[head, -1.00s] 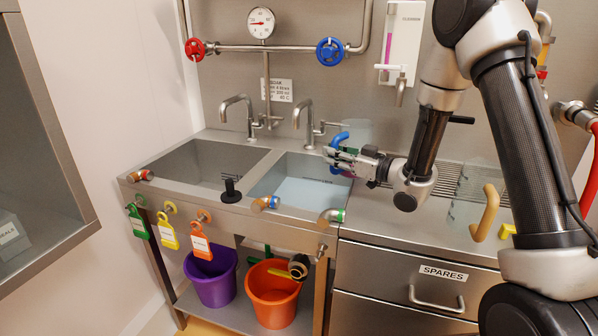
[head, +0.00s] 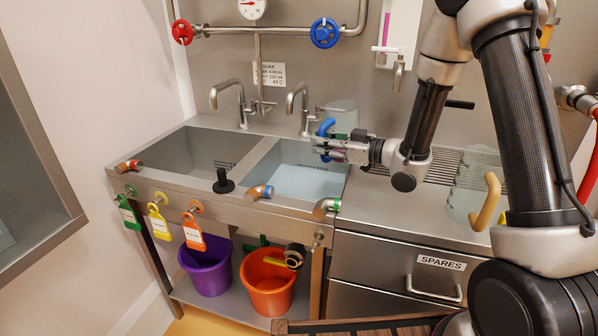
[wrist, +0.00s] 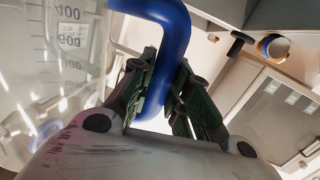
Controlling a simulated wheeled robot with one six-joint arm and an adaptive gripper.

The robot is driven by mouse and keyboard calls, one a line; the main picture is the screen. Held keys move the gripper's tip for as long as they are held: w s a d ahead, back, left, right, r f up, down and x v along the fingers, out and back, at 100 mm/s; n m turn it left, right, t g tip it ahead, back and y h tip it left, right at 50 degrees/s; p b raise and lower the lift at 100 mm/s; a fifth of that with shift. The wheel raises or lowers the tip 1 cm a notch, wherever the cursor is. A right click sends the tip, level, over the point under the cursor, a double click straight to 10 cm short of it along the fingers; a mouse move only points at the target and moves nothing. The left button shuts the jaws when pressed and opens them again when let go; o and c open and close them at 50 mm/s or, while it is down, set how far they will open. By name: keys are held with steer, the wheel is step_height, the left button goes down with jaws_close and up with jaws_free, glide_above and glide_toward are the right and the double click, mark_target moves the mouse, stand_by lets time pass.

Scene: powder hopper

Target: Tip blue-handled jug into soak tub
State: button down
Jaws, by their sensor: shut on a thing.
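The clear jug (head: 343,115) has a blue handle (head: 327,127) and looks roughly upright. It is held above the back of the right basin (head: 296,203), which holds pale blue water. My gripper (head: 322,148) is shut on the blue handle. In the wrist view the handle (wrist: 172,55) passes between the fingers (wrist: 158,95), and the jug's graduated wall (wrist: 45,70) fills the left side. My gripper and arm hide part of the jug in the head view. I cannot see what the jug holds.
An empty-looking left basin (head: 185,150) adjoins the right one. Two taps stand behind, one (head: 303,100) close to the jug. A clear jug with a tan handle (head: 487,200) stands on the right counter. Purple (head: 207,268) and orange (head: 268,283) buckets are below.

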mark_target(328, 162)
steer(key=shift+a+h, duration=0.1)
steer(key=shift+h, duration=0.2)
step_height(328, 162, down, 6)
steer(key=n+h, duration=0.4)
steer(key=h, duration=0.1)
steer(key=shift+f+n+g, duration=0.2)
steer(key=shift+n+g, duration=0.2)
steer(key=shift+d+f+n+h, duration=0.3)
steer(key=shift+f+h, duration=0.05)
steer(key=shift+h, duration=0.05)
stand_by(0.4)
steer(key=shift+w+d+r+n+t+h+p, duration=0.2)
steer(key=shift+d+r+n+h+p, duration=0.2)
steer(key=shift+h, duration=0.25)
steer(key=shift+w+d+r+n+t+h+p, duration=0.15)
steer(key=shift+d+r+n+t+h, duration=0.1)
steer(key=shift+d+n+h, duration=0.3)
stand_by(1.1)
steer(key=shift+a+f+n+h+p, duration=0.25)
steer(key=shift+f+h+p, duration=0.15)
steer(key=shift+h, duration=0.3)
stand_by(0.5)
steer(key=shift+w+d+f+n+t+h+p, duration=0.1)
steer(key=shift+d+f+n+t+h+p, duration=0.15)
steer(key=shift+h, duration=0.2)
steer(key=shift+d+f+n+t+h+p, duration=0.1)
steer(key=shift+d+n+h, duration=0.15)
steer(key=shift+n+h, duration=0.15)
stand_by(1.2)
